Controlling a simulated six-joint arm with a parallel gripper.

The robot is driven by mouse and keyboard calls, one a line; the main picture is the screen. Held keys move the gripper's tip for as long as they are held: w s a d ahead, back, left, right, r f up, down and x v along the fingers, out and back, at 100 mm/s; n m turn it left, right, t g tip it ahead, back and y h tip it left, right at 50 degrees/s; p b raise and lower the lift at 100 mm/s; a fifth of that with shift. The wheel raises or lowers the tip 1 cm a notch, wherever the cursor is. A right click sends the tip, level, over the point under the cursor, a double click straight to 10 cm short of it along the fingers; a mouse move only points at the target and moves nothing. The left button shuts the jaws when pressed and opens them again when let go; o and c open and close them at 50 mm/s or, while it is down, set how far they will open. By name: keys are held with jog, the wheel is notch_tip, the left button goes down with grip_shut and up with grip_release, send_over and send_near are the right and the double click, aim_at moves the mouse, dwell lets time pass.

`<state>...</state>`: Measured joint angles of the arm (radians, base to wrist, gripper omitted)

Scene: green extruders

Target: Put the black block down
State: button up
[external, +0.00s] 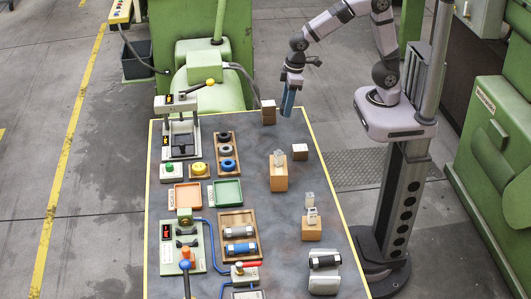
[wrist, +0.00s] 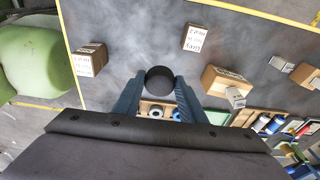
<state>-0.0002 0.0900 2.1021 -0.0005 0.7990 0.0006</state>
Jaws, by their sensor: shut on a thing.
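The black block (wrist: 159,80) shows in the wrist view as a dark round-topped piece between the two blue fingers. My gripper (wrist: 160,92) is shut on it, one finger on each side. In the external view my gripper (external: 287,104) points down at the far right part of the table, just right of a brown box (external: 268,113). The block cannot be made out in the external view. The gap between the block and the table cannot be told.
A small labelled box (external: 300,152) and a wooden box with a clear piece on top (external: 279,180) stand nearer on the grey table (external: 255,145). Trays and fixtures fill the left side, including a green tray (external: 227,192). Bare table lies between the boxes.

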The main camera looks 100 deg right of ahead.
jog(key=w+a+n, duration=0.2)
jog(key=w+a, duration=0.7)
jog(key=n, duration=0.3)
send_over(255, 181)
notch_tip(255, 181, down, 3)
jog(key=shift+y, duration=0.3)
jog(key=shift+s+d+f+p, duration=0.15)
jog(key=shift+f+p, duration=0.25)
jog(key=shift+f, duration=2.55)
jog(key=shift+s+f+p, duration=0.1)
jog(key=shift+f+p, duration=0.3)
jog(key=shift+f, duration=2.55)
jog(key=shift+f, duration=0.15)
jog(key=o, duration=1.1)
jog(key=shift+c, duration=0.2)
